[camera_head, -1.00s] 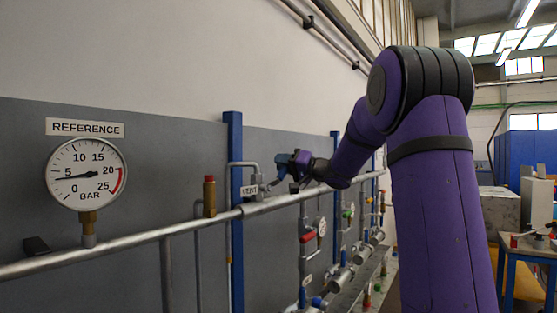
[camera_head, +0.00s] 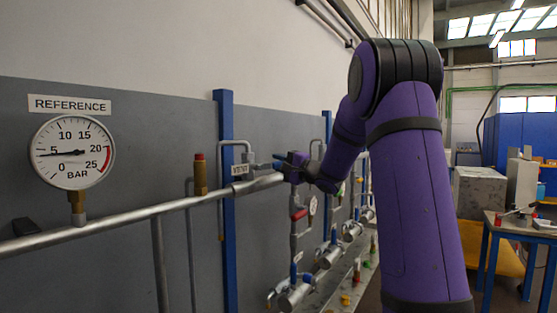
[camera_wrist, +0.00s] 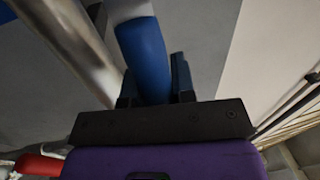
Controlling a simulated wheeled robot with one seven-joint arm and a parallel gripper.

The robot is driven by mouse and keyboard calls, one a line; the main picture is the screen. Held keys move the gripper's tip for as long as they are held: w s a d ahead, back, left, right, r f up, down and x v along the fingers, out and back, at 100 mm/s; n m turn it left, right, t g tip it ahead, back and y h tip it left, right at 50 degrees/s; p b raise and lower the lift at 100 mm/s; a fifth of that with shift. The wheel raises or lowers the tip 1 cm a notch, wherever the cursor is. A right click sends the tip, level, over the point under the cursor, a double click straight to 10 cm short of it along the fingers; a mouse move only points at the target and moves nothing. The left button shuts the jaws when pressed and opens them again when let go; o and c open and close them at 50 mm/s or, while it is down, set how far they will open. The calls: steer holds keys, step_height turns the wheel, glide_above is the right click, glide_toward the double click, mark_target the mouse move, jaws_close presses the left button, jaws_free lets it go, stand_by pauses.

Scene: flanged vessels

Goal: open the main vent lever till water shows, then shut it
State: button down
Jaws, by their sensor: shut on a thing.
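The vent lever has a blue grip (camera_wrist: 148,55), seen in the wrist view between my two dark jaws. My gripper (camera_wrist: 155,80) is shut on this blue grip. In the head view my gripper (camera_head: 293,165) is beside the vent valve, just right of the white VENT label (camera_head: 240,170). The lever's blue end (camera_head: 278,157) shows a little at the jaws; the rest of the lever and its exact angle are hidden. I can see no water at the vent in either view.
A grey pipe (camera_head: 150,212) runs along the wall panel below the vent. The REFERENCE gauge (camera_head: 72,152) reads near 5 bar. A brass fitting with a red cap (camera_head: 200,174) stands left of the blue post (camera_head: 227,130). A blue-legged table (camera_head: 520,228) is at right.

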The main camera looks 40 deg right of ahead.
steer(key=shift+f, duration=0.25)
steer(key=c, duration=0.9)
jaws_free()
steer(key=shift+c, duration=0.2)
steer(key=shift+s, duration=0.1)
steer(key=v, duration=1)
steer(key=shift+s+d, duration=0.15)
steer(key=shift+s, duration=0.15)
steer(key=shift+f, duration=0.1)
